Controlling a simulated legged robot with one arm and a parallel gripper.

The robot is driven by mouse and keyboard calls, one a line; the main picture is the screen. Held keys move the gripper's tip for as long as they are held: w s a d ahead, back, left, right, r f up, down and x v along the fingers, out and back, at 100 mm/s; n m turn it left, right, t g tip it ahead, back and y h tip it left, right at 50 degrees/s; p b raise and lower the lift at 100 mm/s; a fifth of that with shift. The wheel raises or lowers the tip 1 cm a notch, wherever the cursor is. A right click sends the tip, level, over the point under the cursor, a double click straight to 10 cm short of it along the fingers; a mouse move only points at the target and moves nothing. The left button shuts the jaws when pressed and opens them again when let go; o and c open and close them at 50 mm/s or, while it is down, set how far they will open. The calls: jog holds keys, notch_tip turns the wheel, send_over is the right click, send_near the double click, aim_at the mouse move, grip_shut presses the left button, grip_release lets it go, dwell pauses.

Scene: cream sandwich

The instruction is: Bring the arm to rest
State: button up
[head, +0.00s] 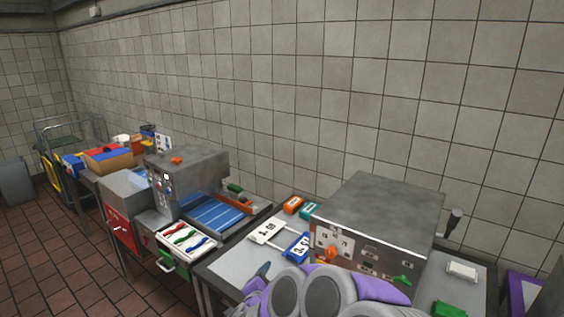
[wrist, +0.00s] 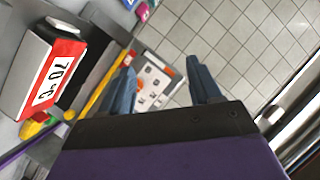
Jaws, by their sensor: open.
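My gripper (wrist: 163,82) shows in the wrist view with its two blue-grey fingers spread apart and nothing between them. A white panel with small markings and an orange knob (wrist: 144,84) shows behind the gap between the fingers, and I see no contact with it. In the head view my purple and grey arm (head: 330,293) is folded low at the bottom, in front of the steel box machine (head: 385,215).
The worktable (head: 225,268) holds white and blue number cards (head: 268,230). Tiled floor (head: 60,270) is clear.

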jog(key=s+a+r+n+g+y, duration=0.2)
jog(key=a+r+n+y, duration=0.2)
jog(key=a+r+y, duration=0.25)
jog(key=s+d+n+g+y, duration=0.1)
jog(key=s+n+g+y, duration=0.3)
jog(key=s, duration=0.5)
jog(key=s+d+n+g+h, duration=0.1)
jog(key=s+d+g+h, duration=0.1)
jog(key=s+d, duration=0.5)
jog(key=s+d+n+g+h, duration=0.1)
jog(key=s+d+g, duration=0.3)
jog(key=s, duration=0.9)
jog(key=s+d+f+n+g+h, duration=0.1)
jog(key=s+d+g+h, duration=0.2)
jog(key=s+d, duration=0.8)
jog(key=shift+n+g+h, duration=0.35)
jog(key=shift+n+g, duration=0.05)
jog(key=shift+g, duration=0.2)
jog(key=shift+f, duration=0.1)
